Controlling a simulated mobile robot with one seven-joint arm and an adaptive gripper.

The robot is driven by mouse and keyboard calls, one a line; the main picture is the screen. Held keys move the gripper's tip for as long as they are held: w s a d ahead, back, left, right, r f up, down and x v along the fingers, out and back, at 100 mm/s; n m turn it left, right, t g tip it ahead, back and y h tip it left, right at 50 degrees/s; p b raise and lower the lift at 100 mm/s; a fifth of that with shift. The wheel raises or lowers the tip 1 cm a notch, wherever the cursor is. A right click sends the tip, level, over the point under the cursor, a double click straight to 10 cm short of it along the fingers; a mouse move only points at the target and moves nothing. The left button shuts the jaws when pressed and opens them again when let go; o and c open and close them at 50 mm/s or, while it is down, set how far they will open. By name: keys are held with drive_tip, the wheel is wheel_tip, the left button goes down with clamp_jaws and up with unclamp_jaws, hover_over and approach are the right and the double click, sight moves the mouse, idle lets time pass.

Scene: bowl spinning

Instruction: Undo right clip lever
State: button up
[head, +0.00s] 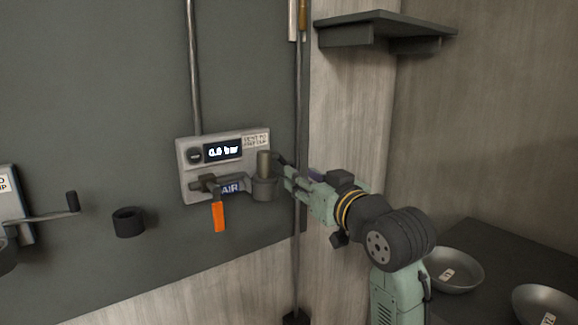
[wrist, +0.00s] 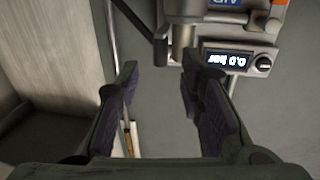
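The air unit (head: 183,160) is a pale box on the dark wall panel, with a lit display, an "AIR" label and an orange handle (head: 218,217) hanging down. A grey cylindrical fitting (head: 264,164) stands at its right end. A thin dark bar, seemingly the right clip lever (wrist: 138,24), slants to the fitting (wrist: 182,42) in the wrist view. My gripper (head: 285,172) is just right of the fitting. In the wrist view my gripper (wrist: 160,95) has its fingers apart, with no object held between them. The bar lies beyond the fingertips. Any left clip lever is not distinguishable.
The display (head: 222,151) reads 0.0 bar. A vertical pipe (head: 298,120) runs close behind my gripper. A shelf (head: 375,28) juts out above right. Metal bowls (head: 455,268) sit on a dark table at lower right. A crank (head: 72,202) and black ring (head: 128,222) are at left.

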drive_tip(key=p+x, duration=0.1)
drive_tip(key=x, duration=0.5)
drive_tip(key=shift+w+a, duration=0.2)
drive_tip(key=shift+w, duration=0.1)
clamp_jaws()
idle(0.5)
